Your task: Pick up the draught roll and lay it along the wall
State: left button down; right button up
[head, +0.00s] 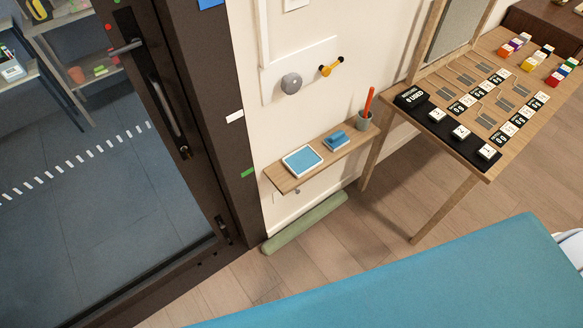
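The draught roll looks to be the long pale green roll (305,224) on the floor. It lies along the foot of the cream wall (285,208), below the small wooden shelf. Its left end is close to the dark door frame, and its right end is near the wooden table's back leg. I cannot tell whether it touches the wall along its whole length. Neither of my grippers shows in the head view, and nothing is seen holding the roll.
A blue surface (430,285) fills the lower right. A wooden shelf (285,182) juts from the wall above the roll. A wooden table (480,158) with cards and blocks stands right. A dark-framed glass door (205,130) is left. Bare plank floor (330,250) lies between.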

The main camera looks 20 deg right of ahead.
aim_at(300, 225)
jog(key=z, duration=0.75)
